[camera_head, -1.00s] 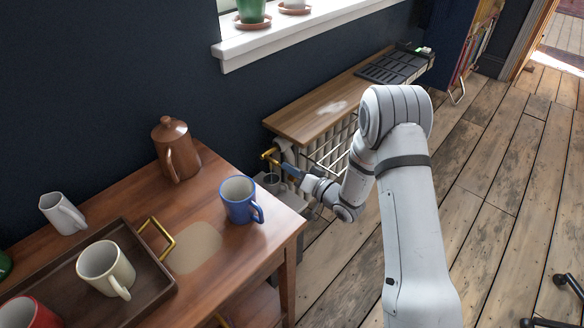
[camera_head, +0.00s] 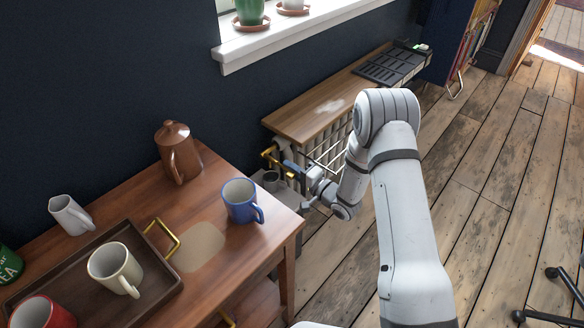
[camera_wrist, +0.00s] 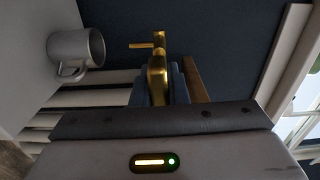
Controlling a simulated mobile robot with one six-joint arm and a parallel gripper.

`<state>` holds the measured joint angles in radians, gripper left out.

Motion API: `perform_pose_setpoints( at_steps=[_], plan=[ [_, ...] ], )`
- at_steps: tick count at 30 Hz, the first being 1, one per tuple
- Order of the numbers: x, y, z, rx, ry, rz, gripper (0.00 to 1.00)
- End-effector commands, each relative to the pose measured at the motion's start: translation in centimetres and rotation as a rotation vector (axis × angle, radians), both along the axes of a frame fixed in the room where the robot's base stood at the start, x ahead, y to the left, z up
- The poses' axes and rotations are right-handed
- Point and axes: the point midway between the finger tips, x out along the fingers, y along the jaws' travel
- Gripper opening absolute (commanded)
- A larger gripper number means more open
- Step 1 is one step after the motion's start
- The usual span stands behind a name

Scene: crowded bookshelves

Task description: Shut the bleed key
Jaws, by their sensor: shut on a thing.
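The brass bleed key (camera_wrist: 158,66) is in the wrist view, upright between my jaws, with a short brass arm sticking out to the left at its top. In the head view its brass (camera_head: 268,153) shows at the near end of the radiator (camera_head: 335,145), under the wooden shelf top. My gripper (camera_head: 291,167) reaches the key from the right and is shut on it; it also shows in the wrist view (camera_wrist: 158,88). The part of the key between the jaws is partly hidden. I cannot tell how far the key is turned.
The wooden table (camera_head: 225,280) with a blue mug (camera_head: 241,201) is at the left.

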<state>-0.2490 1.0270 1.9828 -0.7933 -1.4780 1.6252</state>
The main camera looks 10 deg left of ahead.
Motion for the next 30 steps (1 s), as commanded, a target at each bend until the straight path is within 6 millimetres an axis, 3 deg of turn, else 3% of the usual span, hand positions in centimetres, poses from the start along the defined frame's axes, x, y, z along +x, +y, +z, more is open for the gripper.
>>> perform_pose_setpoints(
  at_steps=[19,20,21,27,30],
  plan=[
    [-0.11,0.27,0.00,0.029,0.046,0.006,0.00],
    [-0.11,0.27,0.00,0.029,0.046,0.006,0.14],
    [-0.11,0.27,0.00,0.029,0.046,0.006,0.18],
    [-0.06,0.15,-0.02,0.028,0.046,0.003,0.34],
    [-0.04,0.12,-0.03,0.028,0.046,0.002,0.35]
  ],
)
